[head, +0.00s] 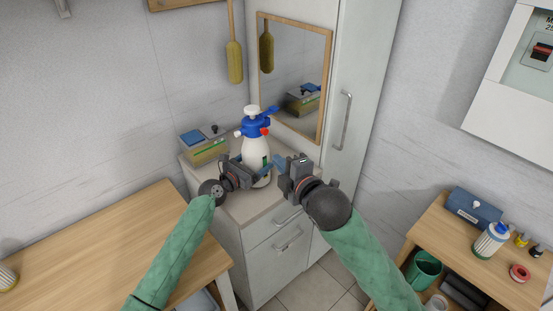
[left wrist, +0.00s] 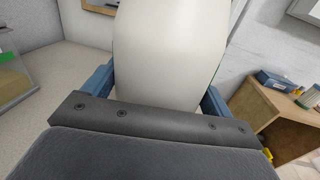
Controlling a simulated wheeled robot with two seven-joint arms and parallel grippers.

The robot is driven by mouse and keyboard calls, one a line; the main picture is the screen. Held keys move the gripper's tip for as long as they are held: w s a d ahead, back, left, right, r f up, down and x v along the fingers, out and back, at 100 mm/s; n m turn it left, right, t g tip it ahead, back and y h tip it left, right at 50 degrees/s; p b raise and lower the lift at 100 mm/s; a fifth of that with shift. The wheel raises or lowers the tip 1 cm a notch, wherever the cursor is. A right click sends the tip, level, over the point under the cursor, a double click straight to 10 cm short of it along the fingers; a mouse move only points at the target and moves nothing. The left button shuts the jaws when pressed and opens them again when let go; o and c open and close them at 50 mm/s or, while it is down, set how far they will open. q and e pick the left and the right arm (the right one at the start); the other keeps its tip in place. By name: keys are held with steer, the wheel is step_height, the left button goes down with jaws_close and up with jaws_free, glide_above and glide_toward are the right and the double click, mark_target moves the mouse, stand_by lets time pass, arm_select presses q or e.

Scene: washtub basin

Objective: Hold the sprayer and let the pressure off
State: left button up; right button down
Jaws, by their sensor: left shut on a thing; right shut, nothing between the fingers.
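The sprayer (head: 256,150) stands upright on the cabinet top, with a white bottle, a blue head, a white pump knob on top and a small red part at the head's right side. My left gripper (head: 259,176) is shut on the lower part of the bottle. In the left wrist view the white bottle (left wrist: 170,50) fills the middle between the blue fingers. My right gripper (head: 281,162) is shut and empty, just right of the bottle and below the head. I cannot tell whether its fingertips touch the bottle.
The cabinet top (head: 237,208) is small. A box with a green strip (head: 205,147) stands at its back left. A mirror (head: 296,75) hangs behind, and a tall cupboard (head: 352,100) rises on the right. A wooden table (head: 110,245) is left, and a shelf unit (head: 440,225) with bottles is right.

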arm_select(q)
steer(key=o, duration=1.4)
steer(key=shift+c, duration=0.2)
steer(key=shift+a, duration=0.1)
